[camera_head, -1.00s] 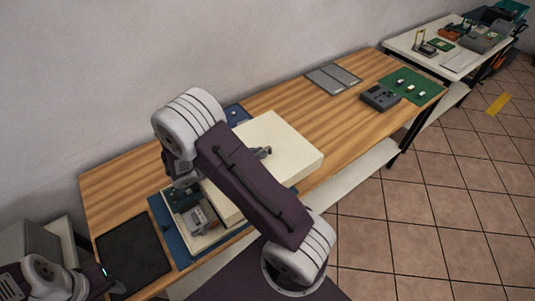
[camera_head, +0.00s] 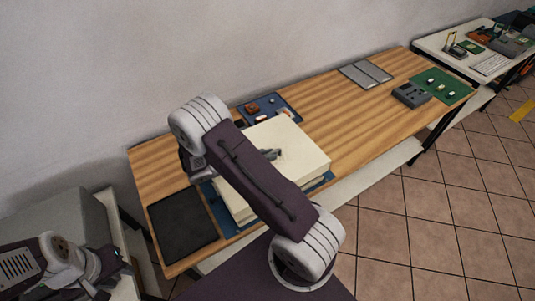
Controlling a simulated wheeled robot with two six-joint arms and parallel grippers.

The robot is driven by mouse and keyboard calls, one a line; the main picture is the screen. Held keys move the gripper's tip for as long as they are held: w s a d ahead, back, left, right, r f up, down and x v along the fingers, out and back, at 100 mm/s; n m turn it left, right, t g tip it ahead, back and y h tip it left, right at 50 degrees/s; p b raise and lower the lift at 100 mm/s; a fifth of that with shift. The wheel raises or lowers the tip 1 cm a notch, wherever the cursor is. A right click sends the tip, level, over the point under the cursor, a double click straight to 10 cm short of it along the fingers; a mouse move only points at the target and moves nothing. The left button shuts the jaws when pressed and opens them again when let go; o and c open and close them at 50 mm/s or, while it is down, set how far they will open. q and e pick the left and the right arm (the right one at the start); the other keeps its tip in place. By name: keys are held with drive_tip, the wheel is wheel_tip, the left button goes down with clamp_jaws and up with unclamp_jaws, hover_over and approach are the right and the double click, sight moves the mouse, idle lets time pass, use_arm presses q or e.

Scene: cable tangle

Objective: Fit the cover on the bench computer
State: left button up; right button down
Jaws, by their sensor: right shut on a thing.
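The cream cover (camera_head: 300,148) lies roughly level over the bench computer (camera_head: 234,207), whose cream case shows below the cover's left edge. I cannot tell whether the cover is fully seated. My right arm crosses in front and hides much of both. A small grey part of my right gripper (camera_head: 270,154) shows at the top of the cover, beyond the arm; it is shut on the cover, but its grip is mostly hidden. My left gripper (camera_head: 118,263) is at the lower left, away from the computer; its fingers are too unclear to judge.
A blue mat (camera_head: 234,230) lies under the computer, with a black mat (camera_head: 182,225) left of it. A blue tray (camera_head: 288,112) with small parts is behind. A grey device (camera_head: 411,95), green board (camera_head: 455,92) and grey panels (camera_head: 366,74) lie right. The wooden bench between is clear.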

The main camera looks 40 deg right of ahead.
wheel_tip(320, 180, down, 6)
drive_tip(key=b, duration=0.4)
drive_tip(key=shift+d, duration=0.1)
drive_tip(key=shift+d, duration=0.1)
drive_tip(key=shift+f+b, duration=0.45)
drive_tip(key=shift+f, duration=0.15)
idle(0.5)
drive_tip(key=c, duration=1.4)
unclamp_jaws()
